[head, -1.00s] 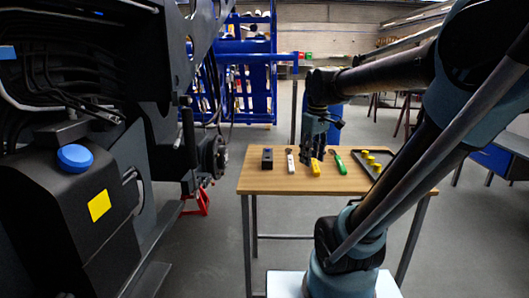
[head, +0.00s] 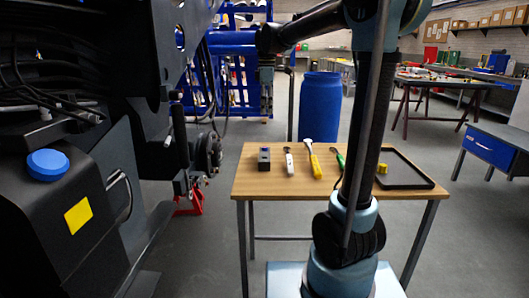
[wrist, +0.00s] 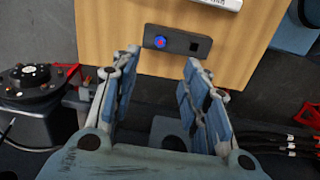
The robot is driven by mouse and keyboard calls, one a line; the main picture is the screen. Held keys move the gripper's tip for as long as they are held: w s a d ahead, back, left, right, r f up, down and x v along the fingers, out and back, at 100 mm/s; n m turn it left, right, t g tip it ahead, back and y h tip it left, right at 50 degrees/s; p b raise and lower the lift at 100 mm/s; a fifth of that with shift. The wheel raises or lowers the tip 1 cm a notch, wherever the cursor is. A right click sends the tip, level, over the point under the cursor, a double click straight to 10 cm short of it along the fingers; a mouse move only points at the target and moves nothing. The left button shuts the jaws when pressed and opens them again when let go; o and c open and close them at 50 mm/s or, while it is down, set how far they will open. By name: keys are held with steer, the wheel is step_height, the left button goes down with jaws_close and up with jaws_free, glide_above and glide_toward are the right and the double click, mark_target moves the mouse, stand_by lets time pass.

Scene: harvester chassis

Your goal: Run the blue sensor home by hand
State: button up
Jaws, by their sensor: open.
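A small dark block (wrist: 178,40) lies near the table edge in the wrist view. In it sits a round blue piece with a reddish centre (wrist: 160,42), which looks like the blue sensor; a dark square opening is beside it. In the head view the block (head: 264,159) is at the table's left, the sensor too small to make out clearly. My gripper (head: 266,108) hangs pointing down, above the block's end of the table. In the wrist view my gripper (wrist: 163,58) is open and empty, its fingertips either side of the sensor's line of sight, apart from the block.
The black machine (head: 100,200) fills the left, with a blue cap (head: 47,165), yellow patch (head: 78,215) and protruding hub (head: 208,152). On the table (head: 290,188) are a white-handled tool (head: 289,162), yellow-handled tool (head: 315,165), green-handled tool (head: 340,159) and black tray (head: 415,184).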

mark_target(265, 151)
steer(key=f, duration=1.6)
steer(key=shift+s+a+f, duration=0.15)
steer(key=shift+a+f, duration=0.05)
steer(key=shift+f, duration=0.2)
steer(key=shift+c, duration=0.2)
steer(key=c, duration=0.6)
jaws_close()
